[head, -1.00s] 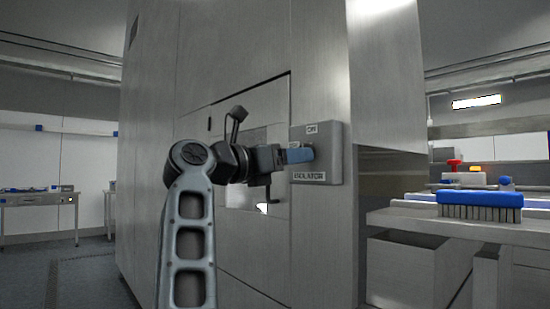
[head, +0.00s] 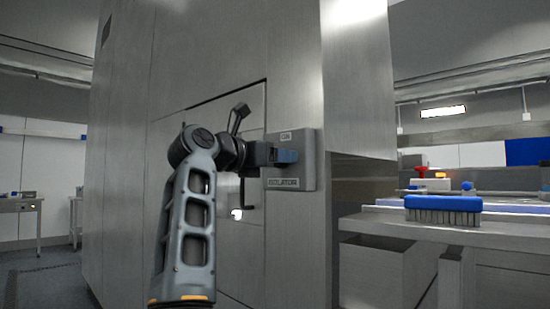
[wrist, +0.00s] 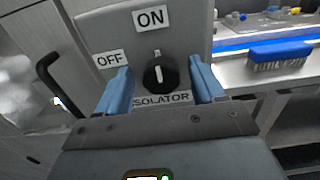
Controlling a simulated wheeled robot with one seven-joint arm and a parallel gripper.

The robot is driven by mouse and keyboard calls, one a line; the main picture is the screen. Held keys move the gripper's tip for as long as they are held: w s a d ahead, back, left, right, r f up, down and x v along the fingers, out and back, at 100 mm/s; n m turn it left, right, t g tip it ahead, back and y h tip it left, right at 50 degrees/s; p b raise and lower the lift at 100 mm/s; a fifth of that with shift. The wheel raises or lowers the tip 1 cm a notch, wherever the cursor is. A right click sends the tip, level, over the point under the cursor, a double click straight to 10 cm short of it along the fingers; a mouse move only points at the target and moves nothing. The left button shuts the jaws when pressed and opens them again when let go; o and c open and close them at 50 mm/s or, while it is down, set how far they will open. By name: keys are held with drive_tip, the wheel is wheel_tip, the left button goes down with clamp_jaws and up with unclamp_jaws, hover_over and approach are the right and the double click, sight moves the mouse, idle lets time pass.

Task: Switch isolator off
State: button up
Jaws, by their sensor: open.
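The isolator is a grey box (head: 308,160) on the steel cabinet's side, with ON and ISOLATOR labels. In the wrist view its panel (wrist: 190,28) shows an ON label at the top and an OFF label to the left. Its round black knob (wrist: 165,80) has a white mark that points up, towards ON. My gripper (wrist: 158,66) is open, with one blue finger on each side of the knob. Whether the fingers touch the knob I cannot tell. In the head view my gripper (head: 285,156) is in front of the box, and the knob is hidden.
The cabinet (head: 295,70) fills the middle, with a dark handle (wrist: 48,80) left of the isolator. On the right a bench (head: 470,228) holds a blue brush (head: 443,204) and red and yellow items. Another table (head: 20,203) stands far left.

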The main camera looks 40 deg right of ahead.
drive_tip(key=shift+c, duration=0.5)
drive_tip(key=c, duration=1)
drive_tip(key=shift+o, duration=0.2)
drive_tip(key=shift+w+n+p, duration=0.2)
drive_tip(key=shift+n+p, duration=5.2)
drive_tip(key=shift+n, duration=1.5)
drive_tip(key=shift+f, duration=0.15)
